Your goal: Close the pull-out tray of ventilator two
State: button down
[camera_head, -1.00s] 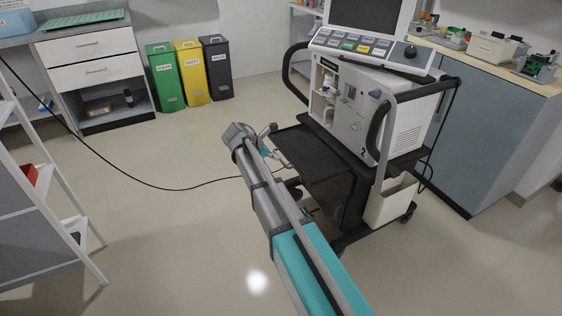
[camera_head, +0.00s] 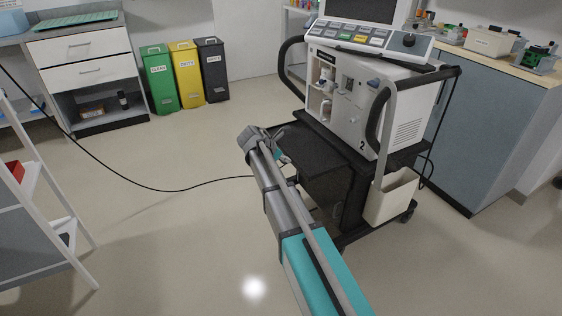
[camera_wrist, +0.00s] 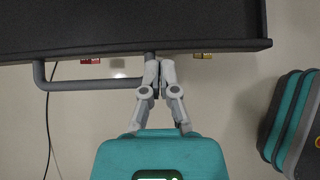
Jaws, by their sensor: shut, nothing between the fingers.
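Ventilator two (camera_head: 345,105) stands on a dark cart and bears the number 2. Its black pull-out tray (camera_head: 312,152) sticks out towards the left in the head view. In the wrist view the tray (camera_wrist: 110,22) fills the top, with its front lip and a grey bar handle (camera_wrist: 90,85) below it. My gripper (camera_wrist: 158,64) is shut and empty. Its fingertips are at the tray's front edge, by the right end of the handle; whether they touch is unclear. In the head view my gripper is largely hidden by my arm.
A cream bin (camera_head: 392,197) hangs on the cart's near side. A black cable (camera_head: 165,190) crosses the floor to the cart. Green, yellow and dark bins (camera_head: 160,80) stand at the back left. A white shelf rack (camera_head: 45,190) is at left.

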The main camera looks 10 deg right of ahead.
jog(key=shift+w+d+f, duration=0.1)
jog(key=shift+d+f, duration=0.15)
jog(key=shift+w+d, duration=0.1)
dwell(0.5)
